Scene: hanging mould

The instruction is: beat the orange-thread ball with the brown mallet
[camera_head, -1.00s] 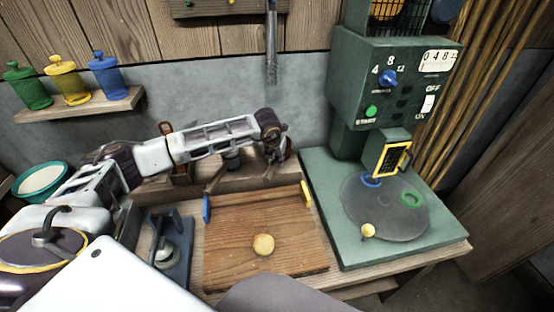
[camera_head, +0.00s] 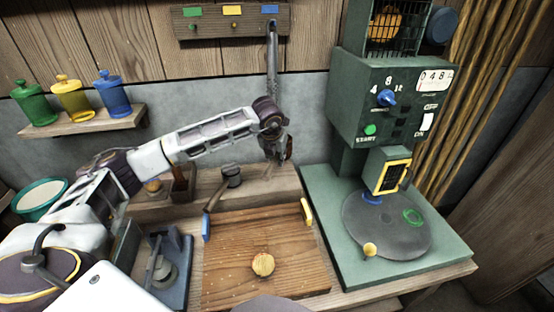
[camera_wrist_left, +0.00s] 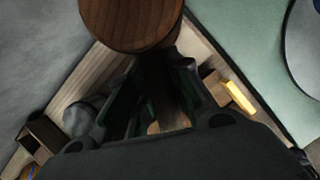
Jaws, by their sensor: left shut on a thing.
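A round pale-tan ball (camera_head: 263,265) sits on the wooden board (camera_head: 228,285); its thread is too small to make out. My left gripper (camera_head: 280,152) is above the back of the bench, behind the board. In the left wrist view, the same gripper (camera_wrist_left: 155,105) is shut on the dark handle of the brown mallet. The mallet's rounded wooden head (camera_wrist_left: 130,22) fills the top of that view. The head camera barely shows the mallet, hidden by the gripper. My right gripper is not in view.
A green machine (camera_head: 350,100) with a round plate (camera_head: 390,235) stands right of the board. Bottles line a wall shelf (camera_head: 95,122).

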